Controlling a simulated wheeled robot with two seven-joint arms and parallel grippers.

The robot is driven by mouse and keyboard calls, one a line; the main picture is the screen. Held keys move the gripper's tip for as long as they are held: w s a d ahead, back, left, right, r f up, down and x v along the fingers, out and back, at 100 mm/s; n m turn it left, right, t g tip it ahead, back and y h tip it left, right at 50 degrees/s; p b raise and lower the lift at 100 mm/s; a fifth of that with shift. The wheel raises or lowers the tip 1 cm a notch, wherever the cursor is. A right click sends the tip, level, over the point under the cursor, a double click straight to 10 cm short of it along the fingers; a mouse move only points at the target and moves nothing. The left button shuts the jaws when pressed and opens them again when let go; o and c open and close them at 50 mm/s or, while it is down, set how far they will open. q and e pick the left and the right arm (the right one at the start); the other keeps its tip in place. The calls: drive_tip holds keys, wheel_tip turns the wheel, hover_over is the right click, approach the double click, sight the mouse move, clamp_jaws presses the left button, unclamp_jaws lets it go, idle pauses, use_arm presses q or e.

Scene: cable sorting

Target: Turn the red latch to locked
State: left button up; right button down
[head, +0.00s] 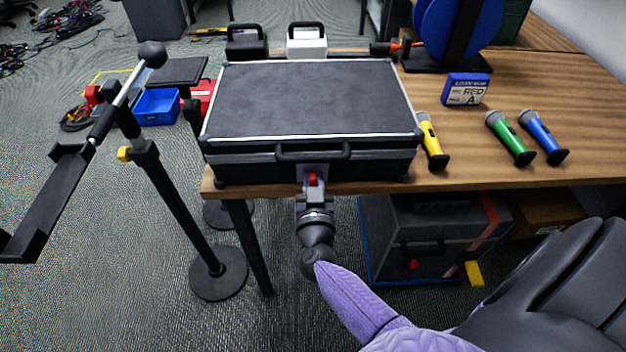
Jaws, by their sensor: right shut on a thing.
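A black case (310,100) with silver edges lies closed on the wooden table. The red latch (313,179) is on the middle of its front face, below the black handle (313,152). My right gripper (313,186) reaches up from the front and is shut on the red latch. The gripper hides the lower part of the latch, so I cannot tell its exact angle. My left gripper is not in view.
Yellow (431,140), green (510,138) and blue (543,136) microphones lie right of the case, with a blue labelled box (467,89) behind. A black stand (178,200) rises at left. A dark case (435,240) sits under the table.

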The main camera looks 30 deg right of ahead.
drive_tip(key=m, duration=0.4)
drive_tip(key=shift+p, duration=0.35)
drive_tip(key=m, duration=0.5)
drive_tip(key=shift+s+d+f+m, duration=0.15)
drive_tip(key=shift+m, duration=0.25)
drive_tip(key=m, duration=0.2)
drive_tip(key=shift+f+m, duration=0.1)
drive_tip(key=shift+m, duration=0.2)
drive_tip(key=shift+m+b, duration=0.5)
drive_tip(key=shift+m, duration=0.7)
drive_tip(key=shift+f+m, duration=0.1)
drive_tip(key=shift+m, duration=1.2)
